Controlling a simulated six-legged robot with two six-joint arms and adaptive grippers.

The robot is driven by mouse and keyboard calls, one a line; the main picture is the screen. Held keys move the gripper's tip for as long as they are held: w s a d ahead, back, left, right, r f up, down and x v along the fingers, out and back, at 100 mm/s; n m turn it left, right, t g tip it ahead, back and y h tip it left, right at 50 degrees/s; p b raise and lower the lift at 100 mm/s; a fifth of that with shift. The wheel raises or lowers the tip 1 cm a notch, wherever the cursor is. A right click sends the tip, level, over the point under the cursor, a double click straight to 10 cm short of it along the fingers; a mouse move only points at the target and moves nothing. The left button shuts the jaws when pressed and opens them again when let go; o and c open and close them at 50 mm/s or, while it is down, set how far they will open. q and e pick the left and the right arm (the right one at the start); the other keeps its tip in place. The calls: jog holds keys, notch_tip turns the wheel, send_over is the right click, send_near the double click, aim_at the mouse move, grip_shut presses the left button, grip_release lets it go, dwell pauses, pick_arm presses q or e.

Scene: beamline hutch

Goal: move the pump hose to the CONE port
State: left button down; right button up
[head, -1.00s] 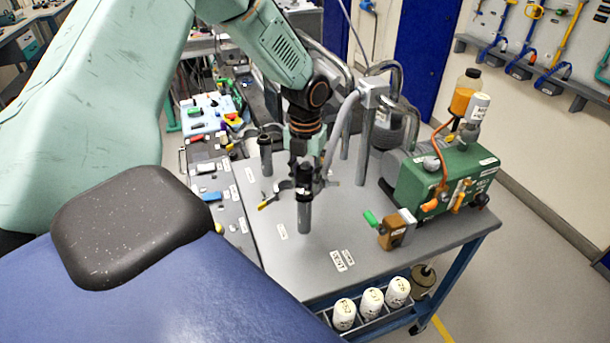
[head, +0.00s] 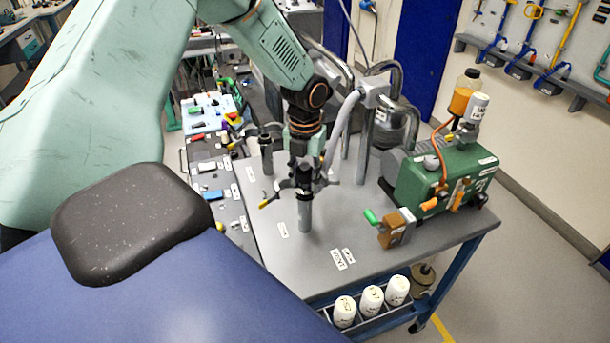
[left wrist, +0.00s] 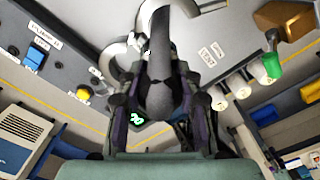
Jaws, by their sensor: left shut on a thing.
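The grey pump hose (head: 338,128) runs from the manifold block down to my left gripper. My left gripper (head: 304,187) points down and is shut on the hose's dark end, at the top of a grey upright port post (head: 305,216). Whether the end is seated on the post is hidden by the fingers. In the left wrist view, the dark hose end (left wrist: 158,85) lies between my fingers. Another dark-topped post (head: 266,155) stands further back left. I cannot tell which port is CONE; the labels are too small to read. My right gripper is not in view.
A green pump (head: 445,185) with bottles and an orange tube stands at the right of the grey table (head: 400,250). A brown valve with a green handle (head: 395,228) sits in front of it. A rack of white bottles (head: 371,300) is below. Steel pipes (head: 362,150) stand behind.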

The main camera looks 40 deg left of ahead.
aim_at(305, 167)
pick_arm(q)
jog(key=shift+w+f, duration=0.15)
jog(key=shift+f, duration=0.2)
jog(key=shift+f, duration=0.2)
jog(key=c, duration=1.4)
grip_release()
jog(key=o, duration=0.6)
jog(key=shift+r, duration=0.1)
notch_tip(305, 167, up, 12)
jog(key=shift+f, duration=0.1)
